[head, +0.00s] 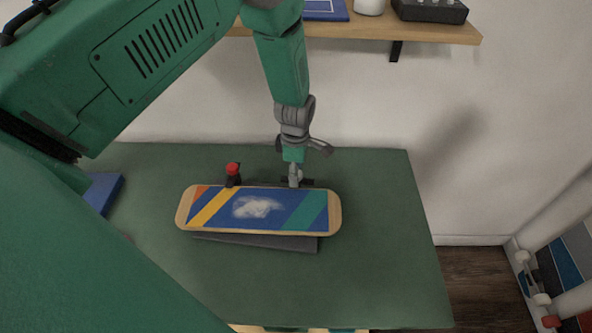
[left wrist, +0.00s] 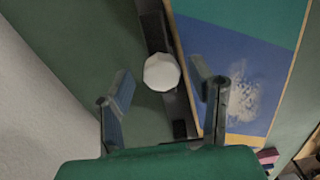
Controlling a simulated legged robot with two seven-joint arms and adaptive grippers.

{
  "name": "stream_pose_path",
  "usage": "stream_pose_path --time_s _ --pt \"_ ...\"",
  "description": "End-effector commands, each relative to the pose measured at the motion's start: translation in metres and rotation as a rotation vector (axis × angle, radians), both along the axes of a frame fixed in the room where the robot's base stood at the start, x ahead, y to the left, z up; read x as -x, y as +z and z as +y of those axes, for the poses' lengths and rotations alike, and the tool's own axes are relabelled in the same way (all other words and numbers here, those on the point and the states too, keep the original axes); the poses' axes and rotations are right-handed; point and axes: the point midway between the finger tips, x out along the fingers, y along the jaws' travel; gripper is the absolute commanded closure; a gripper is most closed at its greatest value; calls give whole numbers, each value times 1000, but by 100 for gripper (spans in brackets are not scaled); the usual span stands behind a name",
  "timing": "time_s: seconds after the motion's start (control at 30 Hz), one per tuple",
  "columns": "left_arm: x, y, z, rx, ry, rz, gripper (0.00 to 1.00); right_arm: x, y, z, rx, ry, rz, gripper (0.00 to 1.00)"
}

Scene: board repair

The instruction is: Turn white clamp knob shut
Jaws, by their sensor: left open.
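The white clamp knob (left wrist: 161,72) is a faceted round cap on a dark clamp bar beside the board's edge in the left wrist view. In the head view it shows small and partly hidden (head: 298,175) at the board's far edge. My left gripper (left wrist: 163,85) is open, with one finger on each side of the knob in the wrist view. I see gaps between fingers and knob there. In the head view this gripper (head: 303,150) points down above the knob. The board (head: 200,221) has blue, orange, yellow and green stripes and a pale patch. My right gripper is not in view.
A red-topped clamp (head: 233,170) stands at the board's far edge, left of the white knob. A dark grey support (head: 275,242) shows under the board. The green mat (head: 390,250) is clear to the right. A wooden shelf (head: 440,32) is on the wall behind.

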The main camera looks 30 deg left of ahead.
Motion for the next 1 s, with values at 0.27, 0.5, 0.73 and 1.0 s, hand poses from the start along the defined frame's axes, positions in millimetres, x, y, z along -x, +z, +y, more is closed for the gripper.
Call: stream_pose_path --time_s 0.27,0.5,0.73,1.0 --pt "0 0 0 0 -1 1 100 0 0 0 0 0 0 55" --pt "-1 0 0 1 -14 0 100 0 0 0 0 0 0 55" --pt "-1 0 1 0 -100 0 100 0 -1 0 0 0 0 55" --pt "-1 0 2 -1 -317 -1 100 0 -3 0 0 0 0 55"
